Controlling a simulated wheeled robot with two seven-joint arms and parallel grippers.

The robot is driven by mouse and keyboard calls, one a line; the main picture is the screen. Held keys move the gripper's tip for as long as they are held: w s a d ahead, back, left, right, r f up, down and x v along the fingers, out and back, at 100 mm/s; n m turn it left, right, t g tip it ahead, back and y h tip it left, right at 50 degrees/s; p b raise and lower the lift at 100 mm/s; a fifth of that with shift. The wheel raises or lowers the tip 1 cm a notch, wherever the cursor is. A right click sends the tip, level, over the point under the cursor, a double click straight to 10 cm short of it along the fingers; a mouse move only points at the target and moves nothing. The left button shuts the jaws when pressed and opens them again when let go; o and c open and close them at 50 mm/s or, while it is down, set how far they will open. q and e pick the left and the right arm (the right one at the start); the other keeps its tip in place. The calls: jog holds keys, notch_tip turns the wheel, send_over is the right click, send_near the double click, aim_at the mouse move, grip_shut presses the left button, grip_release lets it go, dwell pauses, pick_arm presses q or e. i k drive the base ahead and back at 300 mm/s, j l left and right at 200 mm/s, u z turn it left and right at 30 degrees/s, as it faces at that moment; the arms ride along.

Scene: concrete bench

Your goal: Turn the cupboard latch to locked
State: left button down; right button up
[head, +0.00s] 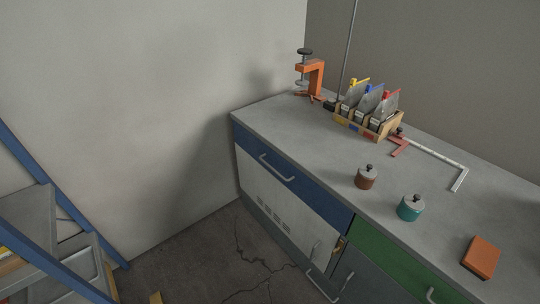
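The cupboard (287,205) has a white door with a vented panel under a blue drawer front. A small brass-coloured latch (339,244) sits at the right edge of the white door, near the grey door beside it. It is too small to tell which way it is turned. A vertical handle (314,251) is just left of the latch. Neither of my grippers shows in the head view.
The concrete benchtop (300,130) holds an orange clamp (314,75), a wooden rack (369,122), a brown pot (366,177), a teal pot (410,208) and an orange block (481,257). Blue-framed steps (62,262) stand at the left. Cracked floor (215,260) lies between.

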aim_at(337, 250)
jog(key=z, duration=0.95)
